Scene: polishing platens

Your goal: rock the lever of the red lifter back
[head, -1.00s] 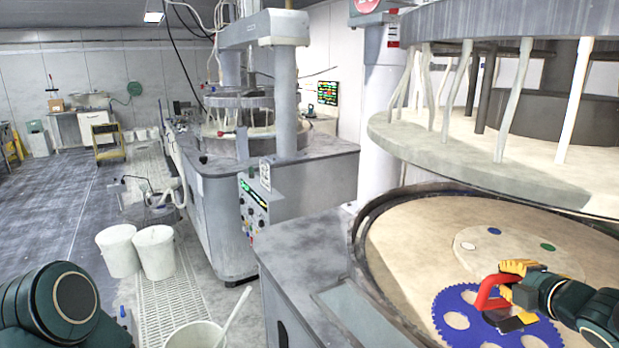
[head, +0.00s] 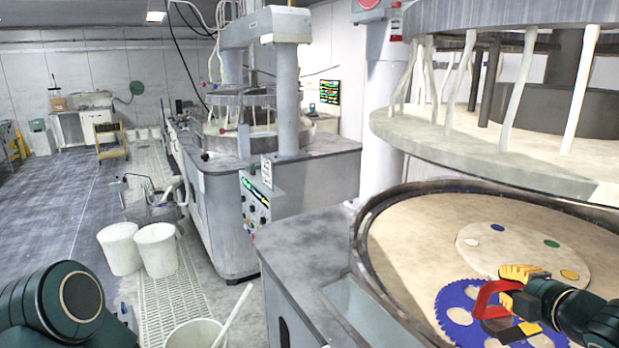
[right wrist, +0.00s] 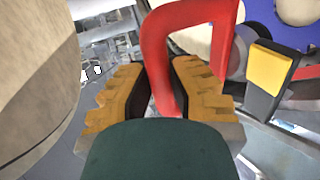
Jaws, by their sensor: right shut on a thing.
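The red lifter (head: 492,298) stands on a blue toothed carrier (head: 453,307) at the lower right of the head view. My right gripper (head: 512,287) is at its red handle. In the right wrist view the red handle (right wrist: 172,45) passes between the two yellow ridged fingers of my right gripper (right wrist: 157,78), which is shut on it. A dark lever with a yellow pad (right wrist: 270,70) shows beside the handle, to the right of the fingers. My fingers partly hide the lifter in the head view. My left gripper is out of view; only my left arm shows.
The carrier lies on a wide beige platen (head: 410,240) inside a dark raised rim. A pale disc (head: 480,237) with coloured spots lies behind it. A large upper platen (head: 440,135) with hanging hoses overhangs the rear. White buckets (head: 157,250) stand on the floor at left.

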